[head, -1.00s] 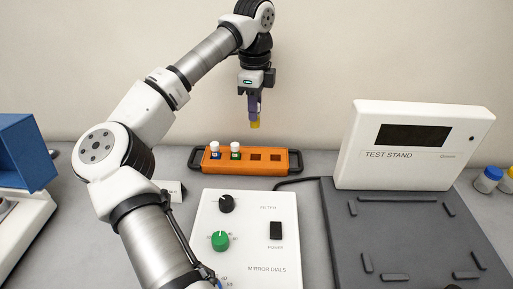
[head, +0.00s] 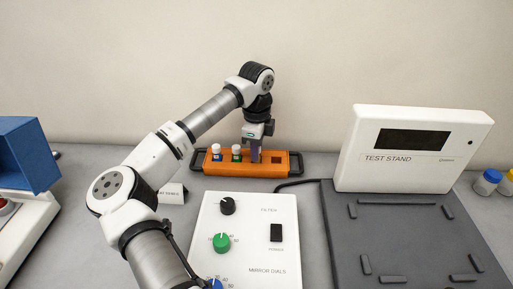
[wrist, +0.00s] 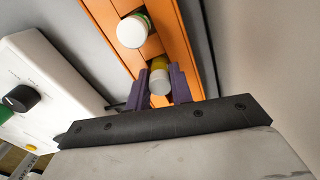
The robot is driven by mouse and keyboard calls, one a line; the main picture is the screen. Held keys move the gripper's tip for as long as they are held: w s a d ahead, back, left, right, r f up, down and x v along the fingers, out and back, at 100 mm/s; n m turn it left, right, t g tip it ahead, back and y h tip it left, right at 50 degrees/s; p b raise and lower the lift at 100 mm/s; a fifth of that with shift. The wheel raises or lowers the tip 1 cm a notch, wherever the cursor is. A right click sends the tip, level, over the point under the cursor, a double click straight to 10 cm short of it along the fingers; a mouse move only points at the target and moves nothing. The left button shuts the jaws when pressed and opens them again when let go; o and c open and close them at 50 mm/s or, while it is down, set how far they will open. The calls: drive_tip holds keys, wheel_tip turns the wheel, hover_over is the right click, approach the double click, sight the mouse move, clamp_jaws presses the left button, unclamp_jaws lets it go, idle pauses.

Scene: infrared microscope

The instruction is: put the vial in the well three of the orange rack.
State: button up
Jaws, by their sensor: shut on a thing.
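The orange rack (head: 246,170) stands at the back of the bench, with a row of wells. Two white-capped vials stand in its left wells, one with blue (head: 216,153) and one with green (head: 236,153). The rightmost well (head: 278,160) is empty. My gripper (head: 254,157), with purple fingers, points down over the third well from the left. In the wrist view it is shut on the vial (wrist: 159,80), which has a yellow band and a pale end. The vial is at the rack, beside the green one (wrist: 133,30). How deep it sits in the well is hidden.
A white panel of mirror dials (head: 247,240) lies in front of the rack. The test stand (head: 410,150) with its dark base is at the right. A blue box (head: 25,152) stands at the left, and small bottles (head: 487,181) are at the far right.

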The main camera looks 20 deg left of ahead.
drive_tip(key=shift+f, duration=0.25)
drive_tip(key=o, duration=0.9)
drive_tip(key=shift+r, duration=0.1)
drive_tip(key=shift+o, duration=0.2)
drive_tip(key=shift+r, duration=0.15)
wheel_tip(320, 180, up, 12)
drive_tip(key=b, duration=0.1)
